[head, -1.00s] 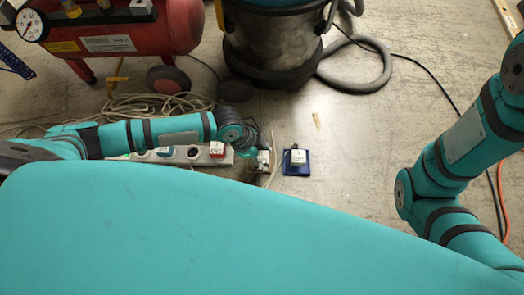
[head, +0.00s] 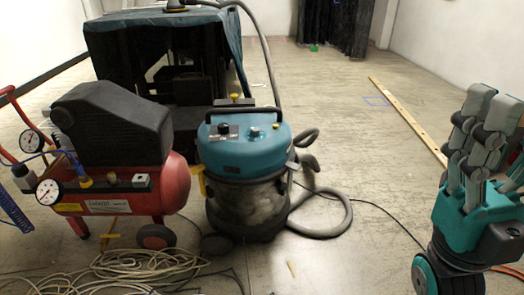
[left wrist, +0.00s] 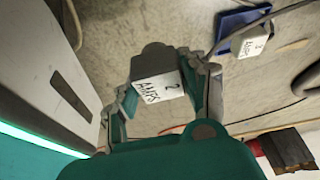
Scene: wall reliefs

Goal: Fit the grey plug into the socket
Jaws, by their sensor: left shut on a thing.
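In the left wrist view my left gripper (left wrist: 158,92) is shut on a grey plug (left wrist: 155,58). The plug has a white label reading "2 AMPS" and hangs between the two fingers above the floor. A second plug (left wrist: 250,42), grey with a white label and a cable, sits on a blue pad (left wrist: 228,22) at the upper right, apart from the gripper. I cannot make out an empty socket opening in either current view. In the head view my right gripper (head: 485,125) is raised at the right edge, fingers up; whether it is open is unclear.
A red compressor (head: 120,195) stands left and a teal vacuum cleaner (head: 245,165) in the middle, its hose to the right. Coiled cable (head: 110,270) lies at the lower left. A red and black object (left wrist: 285,150) shows lower right in the wrist view. Floor right of the vacuum is mostly clear.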

